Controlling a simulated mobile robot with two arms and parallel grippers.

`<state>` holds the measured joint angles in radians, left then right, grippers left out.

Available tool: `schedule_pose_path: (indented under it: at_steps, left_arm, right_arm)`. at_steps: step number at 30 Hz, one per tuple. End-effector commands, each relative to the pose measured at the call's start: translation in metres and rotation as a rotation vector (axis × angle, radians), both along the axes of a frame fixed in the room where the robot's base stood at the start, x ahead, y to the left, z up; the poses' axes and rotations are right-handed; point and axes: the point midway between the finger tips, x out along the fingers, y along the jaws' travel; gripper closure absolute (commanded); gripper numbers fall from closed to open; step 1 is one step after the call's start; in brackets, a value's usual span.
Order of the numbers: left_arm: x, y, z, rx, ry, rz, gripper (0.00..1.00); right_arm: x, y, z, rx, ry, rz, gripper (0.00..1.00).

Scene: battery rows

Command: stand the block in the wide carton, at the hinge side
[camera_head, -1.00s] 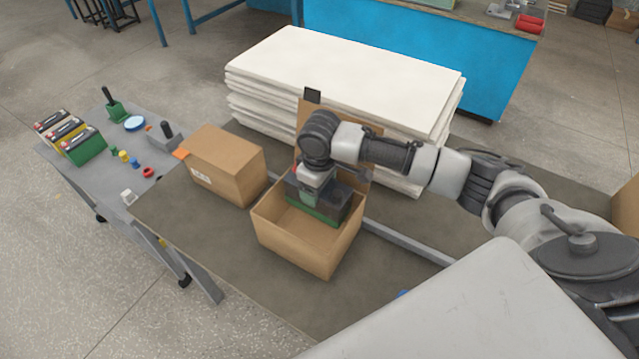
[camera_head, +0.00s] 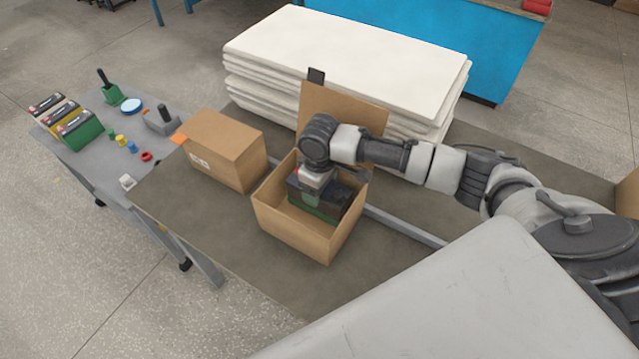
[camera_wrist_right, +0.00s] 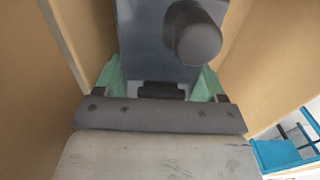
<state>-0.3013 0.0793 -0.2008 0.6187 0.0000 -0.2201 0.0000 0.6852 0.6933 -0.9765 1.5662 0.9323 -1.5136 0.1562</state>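The open carton (camera_head: 290,229) stands on the table, its lid (camera_head: 345,112) raised at the back, which is the hinge side. The block, a dark battery (camera_head: 338,198) with a green lower part, is upright inside the carton walls, toward the lid side. My right gripper (camera_head: 315,187) reaches down from above and is shut on it. In the right wrist view the battery's dark top with a round post (camera_wrist_right: 150,45) lies between the fingers, carton walls on both sides. Whether its base touches the carton floor is hidden. My left gripper is out of view.
A closed brown carton (camera_head: 225,150) stands left of the open one. A stack of white sheets (camera_head: 345,50) lies behind. A side cart (camera_head: 95,155) holds several batteries and small parts. A grey rail (camera_head: 405,226) crosses the table at right. Table in front is clear.

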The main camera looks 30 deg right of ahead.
Motion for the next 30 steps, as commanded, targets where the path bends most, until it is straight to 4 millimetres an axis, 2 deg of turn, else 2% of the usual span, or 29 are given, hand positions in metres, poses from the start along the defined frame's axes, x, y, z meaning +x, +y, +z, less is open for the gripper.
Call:
schedule_pose_path:
  at_steps: [17,20,30]
  left_arm:
    - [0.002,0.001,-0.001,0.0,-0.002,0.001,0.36]
    - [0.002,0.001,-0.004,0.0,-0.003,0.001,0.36]
    - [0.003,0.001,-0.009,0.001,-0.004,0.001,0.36]
  right_arm:
    - [0.002,-0.002,0.006,-0.003,-0.007,-0.003,0.2]
    - [0.003,-0.002,0.017,-0.002,-0.01,-0.002,0.2]
    - [0.002,-0.001,0.091,-0.001,-0.01,-0.002,0.2]
